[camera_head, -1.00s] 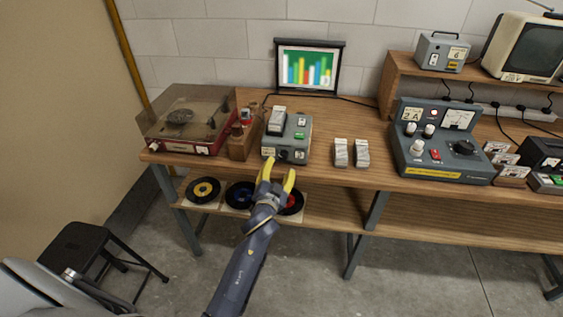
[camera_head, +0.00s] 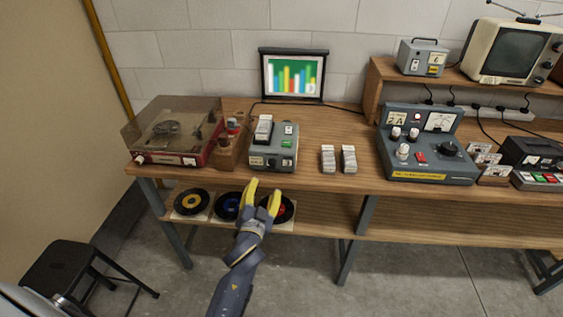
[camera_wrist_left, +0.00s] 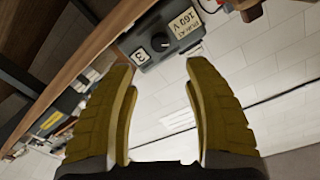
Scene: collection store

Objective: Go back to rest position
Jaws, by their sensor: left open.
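My left gripper (camera_head: 262,201) has yellow fingers. It is open and empty, in front of the table's front edge and below the tabletop level in the picture, over the lower shelf. In the left wrist view its two fingers (camera_wrist_left: 160,75) stand apart with nothing between them. Beyond them a grey device (camera_wrist_left: 165,40) with a "3" label and a larger label shows at the tabletop edge. My right gripper is in neither view.
The wooden table (camera_head: 305,185) carries a record player (camera_head: 175,135), a grey device (camera_head: 273,150) and a large meter unit (camera_head: 428,150). Records (camera_head: 191,202) lie on the lower shelf. A black stool (camera_head: 60,265) stands at lower left. The floor in front is clear.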

